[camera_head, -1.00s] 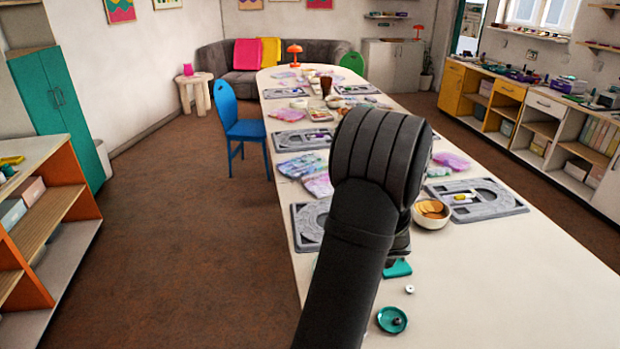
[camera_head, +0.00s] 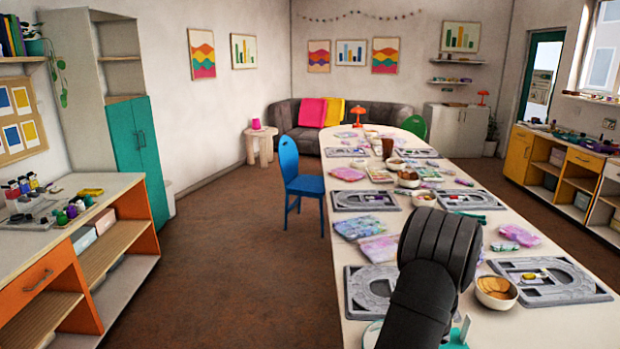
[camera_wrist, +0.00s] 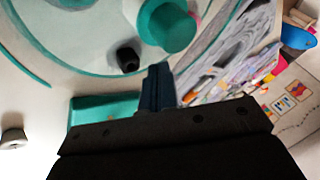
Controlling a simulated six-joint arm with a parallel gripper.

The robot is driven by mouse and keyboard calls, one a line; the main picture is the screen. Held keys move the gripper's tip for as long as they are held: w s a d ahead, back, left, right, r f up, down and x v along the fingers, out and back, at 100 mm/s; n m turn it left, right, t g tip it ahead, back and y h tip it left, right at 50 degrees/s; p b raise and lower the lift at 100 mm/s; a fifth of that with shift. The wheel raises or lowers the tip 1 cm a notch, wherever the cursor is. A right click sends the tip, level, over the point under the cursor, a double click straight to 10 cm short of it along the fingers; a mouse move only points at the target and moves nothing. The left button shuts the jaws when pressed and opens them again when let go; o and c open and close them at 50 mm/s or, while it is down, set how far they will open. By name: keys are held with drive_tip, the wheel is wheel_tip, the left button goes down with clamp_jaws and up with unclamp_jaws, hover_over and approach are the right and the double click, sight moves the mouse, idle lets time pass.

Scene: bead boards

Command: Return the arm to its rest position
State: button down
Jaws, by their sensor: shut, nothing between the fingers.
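My arm rises from the bottom edge in the head view, over the near part of the long white table (camera_head: 508,222); its fingertips are hidden there. In the wrist view my gripper (camera_wrist: 158,82) is shut with nothing between its fingers. Beyond its tips lie a round teal piece (camera_wrist: 168,25) and a small black cylinder (camera_wrist: 127,58). A teal block (camera_wrist: 100,110) lies to the left of the fingers. The gripper appears apart from these, though the exact gap is hard to tell.
Grey bead boards (camera_head: 545,278) and bowls (camera_head: 497,297) stand on the table close to my arm. A blue chair (camera_head: 301,185) is at the table's left side. The brown floor (camera_head: 235,255) to the left is clear.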

drive_tip(key=shift+s+d, duration=0.45)
drive_tip(key=shift+s, duration=0.4)
